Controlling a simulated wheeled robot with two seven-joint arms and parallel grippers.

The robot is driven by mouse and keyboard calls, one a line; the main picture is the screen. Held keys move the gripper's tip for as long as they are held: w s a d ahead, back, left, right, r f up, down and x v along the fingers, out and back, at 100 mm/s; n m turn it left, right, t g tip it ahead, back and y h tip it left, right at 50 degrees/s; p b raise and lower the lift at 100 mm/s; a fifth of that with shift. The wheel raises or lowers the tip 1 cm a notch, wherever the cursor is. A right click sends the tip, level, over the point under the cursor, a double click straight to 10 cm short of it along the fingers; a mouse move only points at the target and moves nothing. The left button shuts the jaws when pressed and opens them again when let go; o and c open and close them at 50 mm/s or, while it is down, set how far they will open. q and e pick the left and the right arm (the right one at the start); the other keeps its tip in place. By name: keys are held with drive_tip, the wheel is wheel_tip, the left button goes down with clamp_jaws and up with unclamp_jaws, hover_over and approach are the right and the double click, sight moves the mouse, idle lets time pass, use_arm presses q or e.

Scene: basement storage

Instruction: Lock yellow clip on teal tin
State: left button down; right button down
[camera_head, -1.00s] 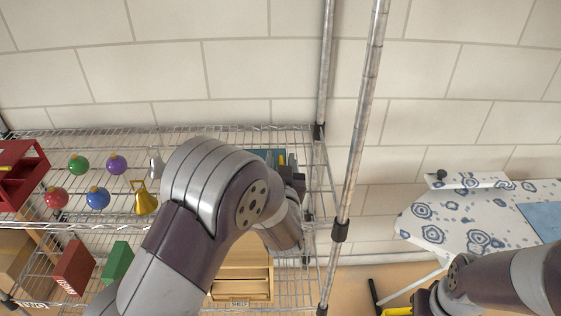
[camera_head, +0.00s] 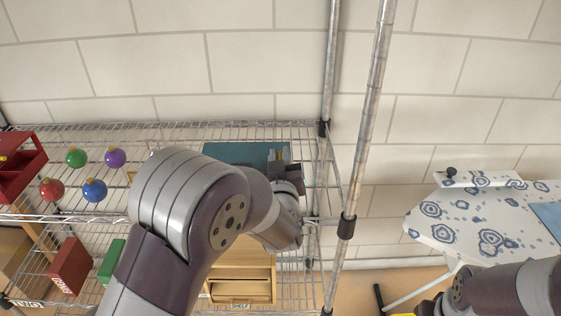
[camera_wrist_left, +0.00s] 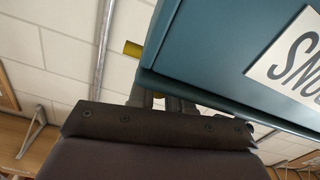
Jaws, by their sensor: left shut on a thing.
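The teal tin (camera_head: 232,153) stands on the wire shelf, partly covered by my left arm in the head view. In the left wrist view the tin (camera_wrist_left: 215,60) is large and close, with a white label that reads in part "SNO". My left gripper (camera_head: 284,163) is at the tin's right end. The clip's seating is hidden. My right forearm enters at lower right; its gripper is out of frame.
Shelf posts (camera_head: 358,160) stand just right of my left gripper. Coloured baubles (camera_head: 94,190), a red crate (camera_head: 20,172), and red (camera_head: 70,265) and green (camera_head: 108,264) boxes are at left. A wooden box (camera_head: 240,270) sits below. A patterned ironing board (camera_head: 475,225) is at right.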

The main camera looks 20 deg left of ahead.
use_arm(q)
drive_tip(key=c, duration=1.1)
unclamp_jaws()
drive_tip(key=shift+d, duration=0.1)
drive_tip(key=v, duration=1.2)
drive_tip(key=shift+s, duration=0.35)
drive_tip(key=shift+d, duration=0.1)
